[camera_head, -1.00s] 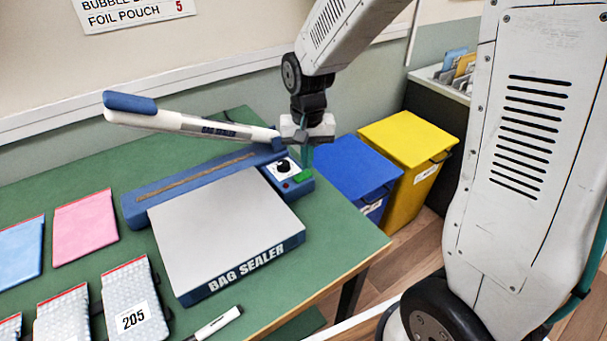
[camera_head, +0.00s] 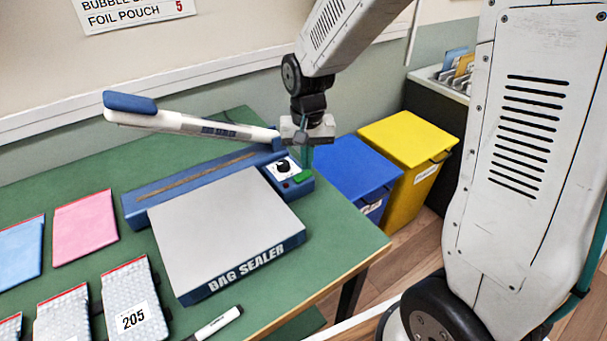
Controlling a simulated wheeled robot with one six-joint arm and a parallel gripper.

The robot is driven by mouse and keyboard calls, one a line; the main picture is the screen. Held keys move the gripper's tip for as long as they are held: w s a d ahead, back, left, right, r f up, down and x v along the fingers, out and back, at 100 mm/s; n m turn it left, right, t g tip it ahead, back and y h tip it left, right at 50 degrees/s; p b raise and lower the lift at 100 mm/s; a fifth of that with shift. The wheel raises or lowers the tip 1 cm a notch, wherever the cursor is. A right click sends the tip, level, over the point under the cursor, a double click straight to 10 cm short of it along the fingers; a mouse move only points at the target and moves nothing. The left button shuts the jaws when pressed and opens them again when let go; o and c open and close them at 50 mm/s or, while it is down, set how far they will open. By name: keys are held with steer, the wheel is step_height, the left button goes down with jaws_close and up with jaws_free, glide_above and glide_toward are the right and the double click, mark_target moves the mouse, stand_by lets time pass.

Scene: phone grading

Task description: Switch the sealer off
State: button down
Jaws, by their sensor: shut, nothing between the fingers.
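The bag sealer (camera_head: 228,228) stands on the green table, with a grey platform and a blue base. Its long white sealing arm (camera_head: 185,122) is raised, with a blue handle at the left end. At the base's right end is a control panel with a black dial (camera_head: 283,165), a small red spot (camera_head: 286,185) and a green switch (camera_head: 303,176). My gripper (camera_head: 306,162) is shut and empty, pointing down. Its fingertips are right above the green switch; I cannot tell whether they touch it. Whether the switch is on or off is too small to tell.
Pink (camera_head: 85,225) and blue (camera_head: 20,252) pouches and several bubble pouches, one labelled 205 (camera_head: 135,303), lie left of the sealer. A white marker (camera_head: 217,323) lies at the front edge. Blue (camera_head: 352,168) and yellow (camera_head: 412,150) bins stand beyond the table's right edge.

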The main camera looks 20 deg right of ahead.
mark_target(307, 173)
steer(key=shift+f, duration=0.8)
stand_by(0.4)
steer(key=shift+r, duration=3.5)
steer(key=s+d+r+n, duration=0.1)
steer(key=s+r, duration=0.2)
steer(key=s, duration=0.5)
steer(key=s+d+r+n+t, duration=0.1)
steer(key=s+r, duration=0.2)
steer(key=s, duration=0.5)
steer(key=s+d+r+n, duration=0.1)
steer(key=s+r, duration=0.2)
steer(key=s, duration=0.5)
steer(key=shift+d+r+n, duration=0.15)
steer(key=shift+r+n, duration=0.05)
steer(key=shift+n, duration=0.2)
steer(key=shift+s, duration=0.15)
